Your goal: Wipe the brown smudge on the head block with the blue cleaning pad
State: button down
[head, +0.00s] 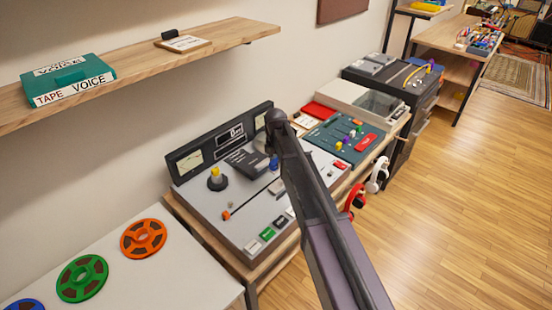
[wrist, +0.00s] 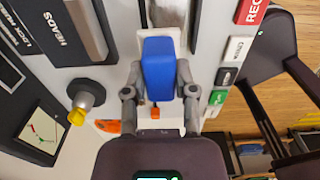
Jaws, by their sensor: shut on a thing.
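My gripper (wrist: 159,82) is shut on the blue cleaning pad (wrist: 159,62), with a finger on each side of it. The pad is over the light deck of the tape machine (head: 205,213); I cannot tell whether it touches the deck. A small part of the pad (head: 274,162) shows beside my arm in the head view. The dark block marked HEADS (wrist: 74,28) lies left of the pad in the wrist view, apart from it. It also shows left of my arm in the head view (head: 247,162). I cannot make out a brown smudge on it.
A yellow-topped knob (wrist: 83,101) stands left of my gripper. Coloured buttons (wrist: 239,47) line the deck's right side. A teal mixer (head: 347,136) stands beyond the machine. A shelf (head: 200,52) overhangs at the back. Reels lie on the white table (head: 185,270).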

jog(key=shift+w+a+r, duration=0.1)
jog(key=shift+w, duration=0.2)
